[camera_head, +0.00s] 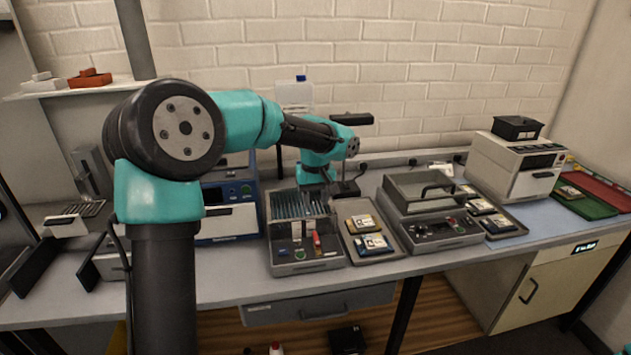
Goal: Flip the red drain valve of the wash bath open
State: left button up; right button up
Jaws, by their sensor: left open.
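The wash bath (305,262) is a grey box on the bench, left of the middle, with a rack of thin upright plates in its open top. My left arm reaches over from the left. My left gripper (328,190) is open and points down behind the bath's back right edge, apart from the red valve. Its fingers are small and dark here, and the exact gap is hard to make out. My right gripper is not in view.
A tray (393,252) with yellow-edged pieces lies right of the bath. Beyond it stand a lidded grey unit (418,234) and a white machine (515,170). A blue-fronted device (226,227) stands left of the bath. The bench front is a narrow clear strip.

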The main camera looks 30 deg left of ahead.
pick_arm(q)
notch_tip(320, 180, up, 6)
jog(key=shift+f, duration=0.25)
dwell(0.4)
